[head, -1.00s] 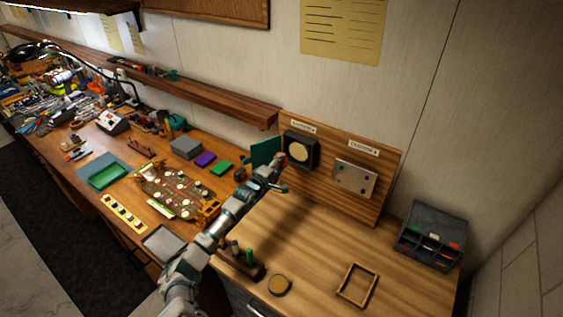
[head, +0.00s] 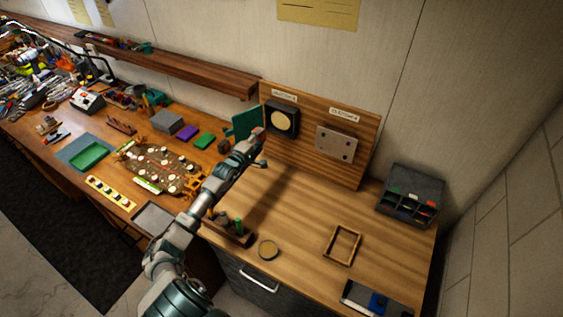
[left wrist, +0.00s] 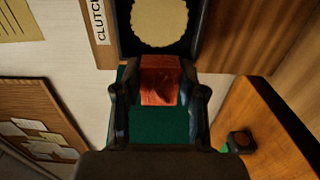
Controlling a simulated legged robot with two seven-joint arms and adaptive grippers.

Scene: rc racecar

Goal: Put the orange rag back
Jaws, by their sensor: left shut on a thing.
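The orange rag (left wrist: 160,80) shows in the left wrist view as a small reddish-orange block-like piece between my fingers. My left gripper (head: 258,150) is shut on it, with a finger on each side. In the head view the gripper is in front of the upright wooden board, just below the black square frame with a pale round disc (head: 282,120). That frame also shows close ahead in the left wrist view (left wrist: 160,22). I cannot make out the rag in the head view. My right gripper is not in view.
A green panel (head: 246,122) stands left of the board. A metal plate (head: 335,144) is mounted on the board.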

